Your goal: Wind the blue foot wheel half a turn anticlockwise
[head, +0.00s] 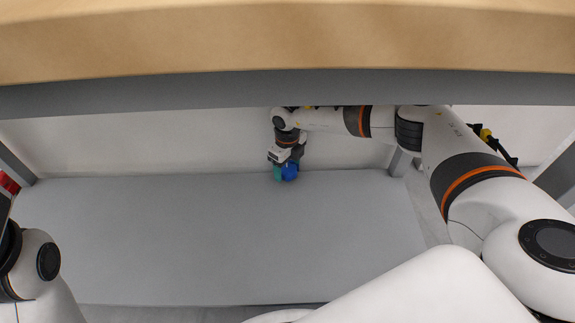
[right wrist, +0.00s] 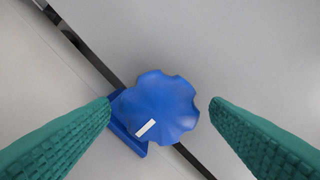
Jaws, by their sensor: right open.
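The blue foot wheel (right wrist: 160,107) has a scalloped rim and a small white mark near its lower left edge. It sits on a blue bracket (right wrist: 128,128) in the right wrist view. In the head view the wheel (head: 290,172) is small, low under the table at the back edge of the grey shelf. My right gripper (right wrist: 160,103) is open, with one green finger on each side of the wheel. A gap shows between the wheel and the right finger; the left fingertip is close to the bracket. In the head view the right gripper (head: 281,170) partly hides the wheel.
A tan tabletop (head: 290,40) with a grey front beam (head: 250,92) spans above my right arm. A grey lower shelf (head: 200,240) lies below, bare. Grey table legs stand at left and right. A red object (head: 8,183) shows at the left edge.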

